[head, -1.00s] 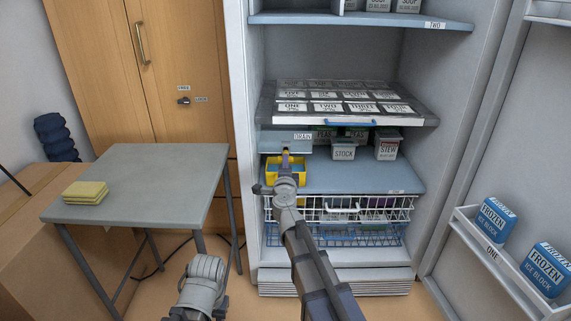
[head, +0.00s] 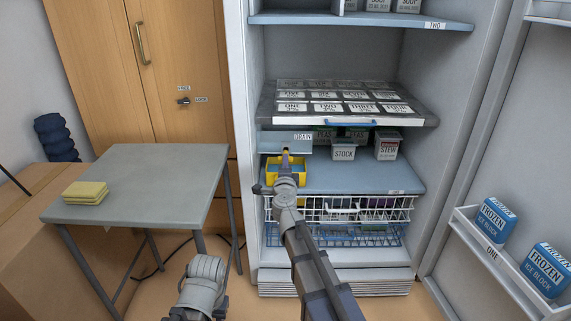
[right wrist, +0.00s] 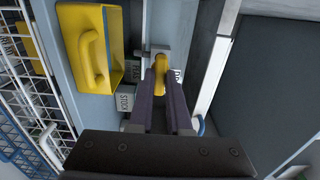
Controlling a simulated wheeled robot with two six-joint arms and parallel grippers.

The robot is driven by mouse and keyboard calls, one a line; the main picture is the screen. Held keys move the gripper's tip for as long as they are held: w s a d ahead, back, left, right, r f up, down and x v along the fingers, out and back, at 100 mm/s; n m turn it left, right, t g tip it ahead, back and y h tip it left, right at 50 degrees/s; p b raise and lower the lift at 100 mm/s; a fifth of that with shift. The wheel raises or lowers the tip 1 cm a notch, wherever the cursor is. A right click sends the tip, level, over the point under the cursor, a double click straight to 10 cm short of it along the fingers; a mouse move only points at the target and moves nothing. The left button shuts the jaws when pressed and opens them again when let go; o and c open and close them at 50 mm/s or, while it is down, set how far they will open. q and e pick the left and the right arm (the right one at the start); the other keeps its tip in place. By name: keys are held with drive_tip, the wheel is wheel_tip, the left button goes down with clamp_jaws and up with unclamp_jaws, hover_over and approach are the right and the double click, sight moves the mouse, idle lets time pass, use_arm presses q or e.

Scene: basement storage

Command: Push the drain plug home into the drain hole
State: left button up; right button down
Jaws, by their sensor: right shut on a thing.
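The drain plug (right wrist: 160,67) is a small yellow piece at the tips of my right gripper (right wrist: 161,88) in the right wrist view. The gripper's dark fingers are shut on it. In the head view my right gripper (head: 286,161) is in front of the grey-blue panel (head: 270,142) labelled DRAIN, above the yellow tub. The plug is up close to the panel. The drain hole itself is hidden, so I cannot tell how deep the plug sits. Only a grey part of my left arm shows at the bottom of the head view; its gripper is out of sight.
The yellow tub (head: 271,173) with a handle (right wrist: 95,60) stands on the fridge shelf (head: 350,178). Tubs labelled STOCK (head: 343,149) and STEW (head: 387,146) stand to the right. An icy rack (head: 420,118) hangs above; a wire basket (head: 385,208) is below.

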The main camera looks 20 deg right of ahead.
drive_tip(key=shift+x, duration=2.05)
drive_tip(key=c, duration=0.8)
unclamp_jaws()
drive_tip(key=shift+s, duration=0.1)
drive_tip(key=v, duration=0.7)
drive_tip(key=shift+s+a, duration=0.1)
drive_tip(key=shift+s, duration=0.25)
